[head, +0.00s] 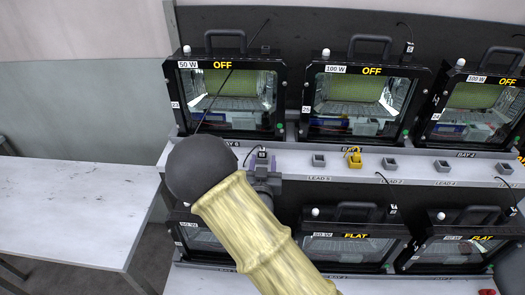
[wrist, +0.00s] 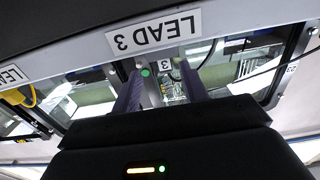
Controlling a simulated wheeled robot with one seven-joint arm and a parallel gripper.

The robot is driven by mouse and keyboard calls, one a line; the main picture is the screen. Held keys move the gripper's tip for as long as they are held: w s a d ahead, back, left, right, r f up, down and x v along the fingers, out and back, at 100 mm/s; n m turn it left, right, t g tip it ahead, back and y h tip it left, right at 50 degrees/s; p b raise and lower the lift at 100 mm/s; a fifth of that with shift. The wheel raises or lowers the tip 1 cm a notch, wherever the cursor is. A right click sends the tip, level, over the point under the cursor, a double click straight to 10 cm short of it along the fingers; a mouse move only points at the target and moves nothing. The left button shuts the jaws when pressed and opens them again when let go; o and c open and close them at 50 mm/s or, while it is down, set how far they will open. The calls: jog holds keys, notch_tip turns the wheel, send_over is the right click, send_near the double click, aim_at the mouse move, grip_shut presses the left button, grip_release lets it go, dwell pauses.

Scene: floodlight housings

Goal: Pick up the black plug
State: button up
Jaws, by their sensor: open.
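A small black plug (head: 262,155) with a white tag marked 3 shows at the front edge of the shelf in the head view, just beyond my gripper (head: 263,175). In the wrist view the white 3 tag of the plug (wrist: 165,64) shows between the two purple-grey fingers of my gripper (wrist: 164,78). The fingers are apart, with a gap on each side of the tag. I cannot tell whether either touches the plug. My arm hides the plug's lower part in the head view.
Floodlight housings (head: 225,100) stand on the upper shelf (head: 455,165), with more below. A yellow plug (head: 354,158) sits among grey sockets (head: 390,162) to the right. A LEAD 3 label (wrist: 152,34) is close in the wrist view. A bare table (head: 75,205) stands left.

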aim_at(262, 153)
jog(key=shift+w, duration=0.7)
jog(key=shift+w+a+r+p, duration=0.1)
jog(key=shift+w+r+p, duration=0.15)
jog(key=shift+w+p, duration=0.2)
jog(key=w+p, duration=0.1)
jog(key=w, duration=0.2)
jog(key=shift+w+a+r+p, duration=0.15)
jog(key=shift+w+p, duration=0.05)
jog(key=shift+p, duration=0.1)
jog(key=shift+w, duration=0.45)
jog(key=shift+c, duration=0.4)
grip_shut()
